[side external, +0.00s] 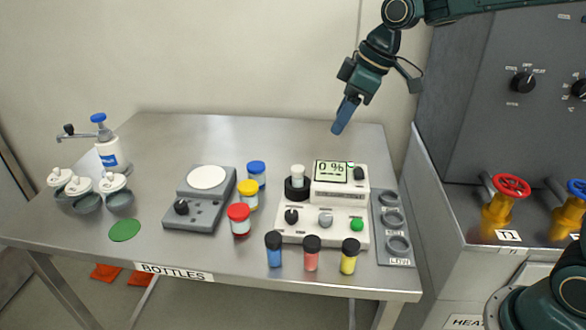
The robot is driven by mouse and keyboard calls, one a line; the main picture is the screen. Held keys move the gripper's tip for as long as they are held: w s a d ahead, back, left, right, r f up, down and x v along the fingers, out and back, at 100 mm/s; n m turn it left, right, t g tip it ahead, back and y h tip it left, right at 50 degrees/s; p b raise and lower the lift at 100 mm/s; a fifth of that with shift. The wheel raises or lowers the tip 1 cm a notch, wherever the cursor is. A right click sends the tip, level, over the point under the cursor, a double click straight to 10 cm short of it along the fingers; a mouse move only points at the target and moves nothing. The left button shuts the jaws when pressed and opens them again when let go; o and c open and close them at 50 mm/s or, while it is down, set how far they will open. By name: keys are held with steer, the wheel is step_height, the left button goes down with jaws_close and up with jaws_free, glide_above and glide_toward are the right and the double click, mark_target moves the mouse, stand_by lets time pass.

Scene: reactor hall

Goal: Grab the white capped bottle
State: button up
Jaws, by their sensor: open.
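At the table's left end, three grey containers with white tops (83,186) stand close together. My gripper (341,127) hangs above the back right of the table, up and to the right of the small white-capped bottle. Its blue fingers point down and a little left. It is open, empty and apart from everything.
Black-capped blue (274,252), red (311,257) and yellow (349,260) bottles stand at the front edge. Jars with blue (257,172), yellow (248,194) and red (239,218) lids stand beside a scale (197,210). A ringed rack (397,257) lies right. The table's back is clear.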

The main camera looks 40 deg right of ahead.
mark_target(299, 168)
steer(key=w+f+n, duration=0.1)
steer(key=w+f, duration=0.2)
steer(key=w, duration=0.2)
steer(key=shift+a+f+y, duration=0.2)
steer(key=shift+a+y, duration=0.1)
steer(key=shift+w+f, duration=0.1)
steer(key=shift+x, duration=4.15)
steer(key=shift+f, duration=0.1)
steer(key=shift+s+x, duration=0.2)
steer(key=shift+x, duration=1.05)
steer(key=shift+s+x, duration=0.25)
steer(key=shift+x, duration=1)
steer(key=shift+a+f, duration=0.1)
steer(key=c, duration=1.1)
